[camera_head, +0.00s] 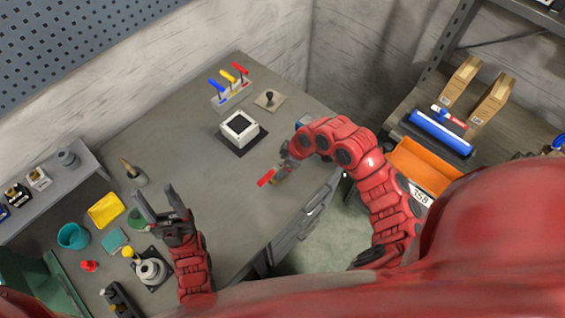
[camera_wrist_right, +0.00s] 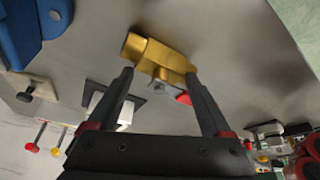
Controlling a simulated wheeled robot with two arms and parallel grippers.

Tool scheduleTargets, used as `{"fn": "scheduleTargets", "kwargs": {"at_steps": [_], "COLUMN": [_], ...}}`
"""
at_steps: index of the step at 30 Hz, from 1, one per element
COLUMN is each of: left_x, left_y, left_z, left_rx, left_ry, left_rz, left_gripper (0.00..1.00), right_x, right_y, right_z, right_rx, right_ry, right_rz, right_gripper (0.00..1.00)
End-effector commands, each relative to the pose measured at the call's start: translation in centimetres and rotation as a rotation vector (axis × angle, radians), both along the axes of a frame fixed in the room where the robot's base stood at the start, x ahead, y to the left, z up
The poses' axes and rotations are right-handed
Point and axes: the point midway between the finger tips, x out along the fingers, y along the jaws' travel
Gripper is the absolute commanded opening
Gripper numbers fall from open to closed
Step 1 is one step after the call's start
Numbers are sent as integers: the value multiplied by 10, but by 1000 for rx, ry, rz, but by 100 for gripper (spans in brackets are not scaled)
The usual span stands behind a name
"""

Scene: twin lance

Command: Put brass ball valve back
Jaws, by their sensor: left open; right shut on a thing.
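The brass ball valve (camera_wrist_right: 155,55) shows in the right wrist view, a gold body with a grey stem part and a bit of red handle. My right gripper (camera_wrist_right: 160,80) is shut on it, with the grey stem part between the fingertips. In the head view the red handle (camera_head: 266,178) sticks out from my right gripper (camera_head: 280,167) over the right part of the grey table; the brass body is mostly hidden there. My left gripper (camera_head: 160,205) is open and empty over the left part of the table, fingers pointing up the picture.
A white square box on a black pad (camera_head: 240,129) stands mid-table. Behind it are a rack of coloured-handled tools (camera_head: 232,96) and a stamp-like knob on a plate (camera_head: 268,99). A yellow tray (camera_head: 105,210) and teal cup (camera_head: 73,236) are at left. An orange bin (camera_head: 425,166) is at right.

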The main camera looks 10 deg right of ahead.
Motion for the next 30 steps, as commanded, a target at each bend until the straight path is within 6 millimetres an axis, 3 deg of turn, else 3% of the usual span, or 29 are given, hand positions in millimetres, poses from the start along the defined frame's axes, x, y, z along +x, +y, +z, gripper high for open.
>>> {"fn": "scheduleTargets", "kwargs": {"at_steps": [2,3,5,17,30], "left_x": [0,0,0,0,0], "left_y": [0,0,0,0,0], "left_z": [-3,-2,-1,-4,-22], "left_rx": [0,0,0,0,0], "left_ry": [0,0,0,0,0], "left_rz": [0,0,0,0,0], "left_gripper": [55,55,55,55,55], "right_x": [0,0,0,-1,-16], "right_y": [0,0,0,-4,-31], "right_z": [-3,-1,-1,8,83], "right_rx": [2,1,1,3,-1], "right_ry": [-1,0,0,-1,-7], "right_rz": [0,0,0,-3,-2], "right_gripper": [0,91,100,100,100]}}
